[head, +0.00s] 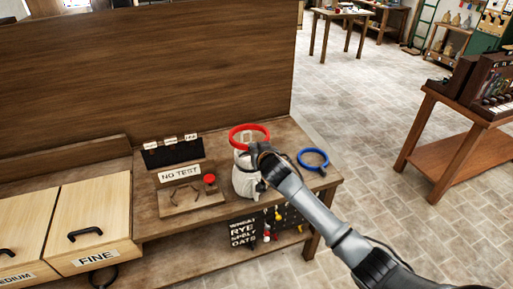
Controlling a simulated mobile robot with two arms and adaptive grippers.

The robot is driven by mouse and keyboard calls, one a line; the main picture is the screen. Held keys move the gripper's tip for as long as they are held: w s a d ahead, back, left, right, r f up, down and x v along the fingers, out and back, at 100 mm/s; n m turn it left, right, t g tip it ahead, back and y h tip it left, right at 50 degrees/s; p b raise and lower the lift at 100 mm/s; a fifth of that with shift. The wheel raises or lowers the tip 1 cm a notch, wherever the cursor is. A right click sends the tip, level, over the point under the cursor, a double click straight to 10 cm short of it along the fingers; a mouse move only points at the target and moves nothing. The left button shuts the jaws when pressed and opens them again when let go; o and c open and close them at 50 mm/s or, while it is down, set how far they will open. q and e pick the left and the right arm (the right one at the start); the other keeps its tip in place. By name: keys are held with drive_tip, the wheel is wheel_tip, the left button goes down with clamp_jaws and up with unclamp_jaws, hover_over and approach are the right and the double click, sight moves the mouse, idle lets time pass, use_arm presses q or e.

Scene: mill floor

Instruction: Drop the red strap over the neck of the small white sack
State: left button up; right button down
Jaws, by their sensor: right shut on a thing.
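The red strap (232,134) is a round loop held roughly level at the top of the small white sack (244,184). My right gripper (262,151) is shut on the near right side of the strap. The sack stands upright on the wooden bench, and its pale neck shows inside the loop as seen from here. The gripper hides part of the sack's upper right side, so I cannot tell whether the loop is around the neck or just above it. My left gripper is not in view.
A blue strap (326,158) lies on the bench (292,137) to the right of the sack. A "NO TEST" sign (180,173) and a board with a red knob (209,179) stand to the left. A tall wooden panel (150,65) rises behind.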

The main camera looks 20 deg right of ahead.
drive_tip(key=shift+f, duration=0.15)
drive_tip(key=shift+f+b, duration=4.6)
drive_tip(key=shift+f, duration=1.45)
drive_tip(key=c, duration=1.2)
unclamp_jaws()
drive_tip(key=v, duration=1.2)
drive_tip(key=shift+d, duration=0.1)
